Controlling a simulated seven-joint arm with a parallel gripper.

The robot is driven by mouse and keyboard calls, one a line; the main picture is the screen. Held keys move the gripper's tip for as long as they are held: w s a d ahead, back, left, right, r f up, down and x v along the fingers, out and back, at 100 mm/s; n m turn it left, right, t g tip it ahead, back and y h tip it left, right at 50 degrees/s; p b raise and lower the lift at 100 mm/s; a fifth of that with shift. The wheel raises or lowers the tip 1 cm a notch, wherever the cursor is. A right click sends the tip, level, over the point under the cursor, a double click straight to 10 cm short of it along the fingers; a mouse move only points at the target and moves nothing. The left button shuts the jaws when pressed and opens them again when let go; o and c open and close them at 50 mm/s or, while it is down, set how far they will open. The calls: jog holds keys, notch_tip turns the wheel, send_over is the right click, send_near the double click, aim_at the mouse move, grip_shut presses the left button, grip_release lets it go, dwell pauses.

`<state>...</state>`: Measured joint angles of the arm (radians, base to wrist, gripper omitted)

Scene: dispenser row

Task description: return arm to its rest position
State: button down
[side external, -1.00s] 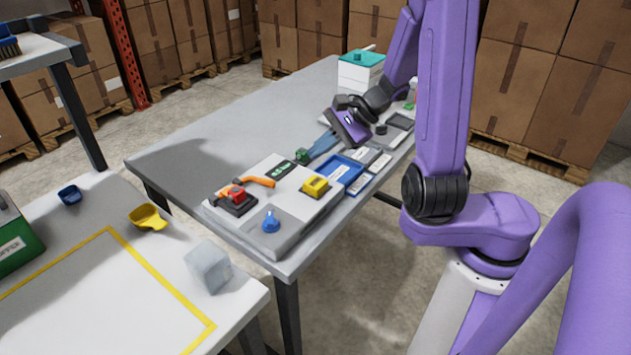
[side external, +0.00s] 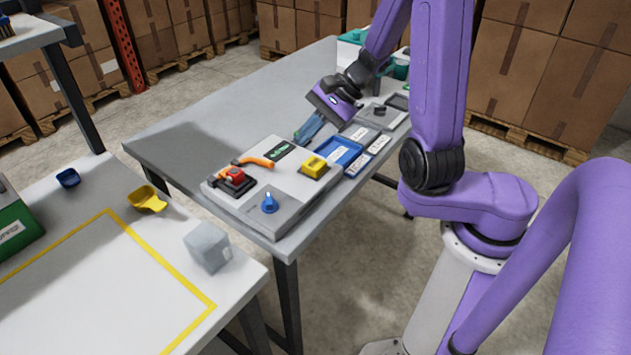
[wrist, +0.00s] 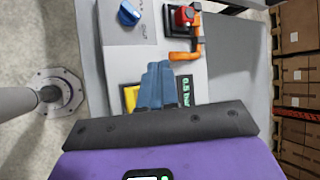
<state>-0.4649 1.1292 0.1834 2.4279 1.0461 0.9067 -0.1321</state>
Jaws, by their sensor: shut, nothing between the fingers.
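My gripper (side external: 308,128) hangs over the grey table (side external: 215,130), near the labelled trays and beyond the control box (side external: 285,190). Its blue fingers are together with nothing between them. In the wrist view the shut fingers (wrist: 158,85) point toward the control box (wrist: 150,50), partly covering its yellow part (wrist: 131,97) and the green display (wrist: 186,90). The box carries a blue knob (side external: 269,203), a red button (side external: 235,175), an orange handle (side external: 254,162) and a yellow block (side external: 314,166).
A blue tray (side external: 340,152) and grey trays lie right of my gripper. A white container (side external: 350,52) at the back is partly hidden by my arm. The grey table's left part is clear.

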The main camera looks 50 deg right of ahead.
jog(key=s+a+n+g, duration=0.2)
jog(key=a+n+g, duration=0.25)
jog(key=n, duration=0.25)
jog(key=s+r+n+h, duration=0.1)
jog(key=s+n+h, duration=0.2)
jog(key=s+n, duration=0.7)
jog(key=s+d+r+n+h, duration=0.1)
jog(key=s+r+n+h, duration=0.1)
jog(key=s+n, duration=0.8)
jog(key=shift+d+r+n+h, duration=0.25)
jog(key=shift+n+h, duration=0.35)
jog(key=shift+h, duration=0.2)
